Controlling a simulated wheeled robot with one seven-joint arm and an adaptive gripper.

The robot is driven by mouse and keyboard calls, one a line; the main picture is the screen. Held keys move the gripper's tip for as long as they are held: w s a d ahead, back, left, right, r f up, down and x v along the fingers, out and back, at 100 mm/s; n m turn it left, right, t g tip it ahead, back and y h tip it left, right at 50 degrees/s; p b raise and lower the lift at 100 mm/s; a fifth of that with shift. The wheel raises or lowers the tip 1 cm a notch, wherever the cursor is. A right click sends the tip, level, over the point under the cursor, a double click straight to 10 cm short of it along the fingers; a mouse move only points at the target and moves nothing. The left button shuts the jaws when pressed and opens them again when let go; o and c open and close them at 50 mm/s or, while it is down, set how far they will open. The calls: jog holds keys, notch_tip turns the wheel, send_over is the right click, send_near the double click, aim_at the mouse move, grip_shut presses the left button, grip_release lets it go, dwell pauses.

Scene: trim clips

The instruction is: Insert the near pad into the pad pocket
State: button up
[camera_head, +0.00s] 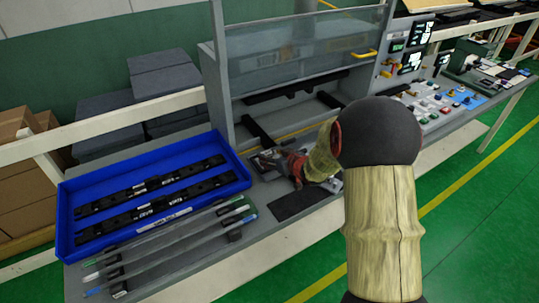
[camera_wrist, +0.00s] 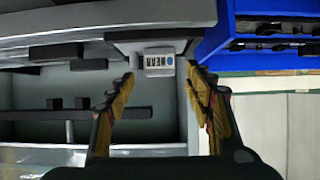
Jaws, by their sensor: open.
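My gripper (camera_head: 303,165) is over the bench in front of the grey station, at the right of the blue tray. Its two fingers are spread and empty in the wrist view (camera_wrist: 160,76). In the head view my gripper and arm hide most of that spot. I cannot make out the pad pocket for certain in either view.
The blue tray (camera_head: 67,222) holds long black trim strips (camera_head: 150,188). Several thin rods (camera_head: 170,248) lie in front of it. A dark mat (camera_head: 293,203) lies near the bench edge. The station has a clear panel (camera_head: 300,58) and black fixture bars (camera_head: 259,134).

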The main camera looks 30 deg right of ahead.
jog(key=s+a+r+m+g+h+p, duration=0.1)
jog(key=s+a+r+g+h+p, duration=0.25)
jog(key=s+r, duration=1.4)
jog(key=s+a+r+g+y+b, duration=0.1)
jog(key=s+a+r+g+y, duration=0.2)
jog(key=s+a, duration=1.3)
jog(key=s, duration=0.2)
jog(key=shift+s+n, duration=0.3)
jog(key=shift+s, duration=0.1)
jog(key=shift+f+b, duration=0.15)
jog(key=shift+b, duration=0.25)
